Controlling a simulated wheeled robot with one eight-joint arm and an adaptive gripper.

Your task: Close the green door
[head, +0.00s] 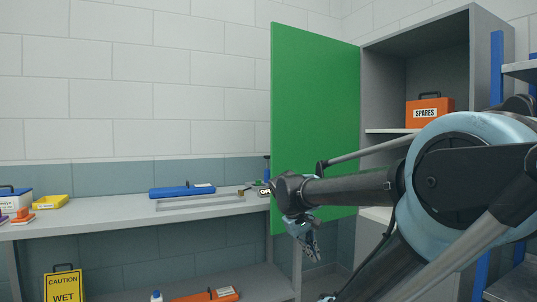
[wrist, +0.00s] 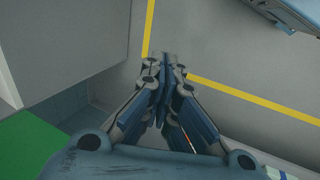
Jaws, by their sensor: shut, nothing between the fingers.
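The green door (head: 315,110) stands wide open at the left side of a grey cabinet (head: 440,58), and the cabinet's inside is in view. My gripper (head: 314,254) hangs low in front of the door's bottom edge, pointing down, with my arm crossing the lower part of the door. In the wrist view my gripper (wrist: 167,65) is shut with its fingers together and nothing between them. A bit of the green door (wrist: 27,145) shows at the lower left there. I cannot tell whether my gripper touches the door. My arm hides the cabinet's lower right part.
An orange SPARES box (head: 429,111) sits on a cabinet shelf. A grey workbench (head: 110,219) runs along the left wall with a blue case (head: 182,191) on it. A yellow caution sign (head: 63,284) stands at lower left. A blue-posted rack (head: 496,70) is at the right.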

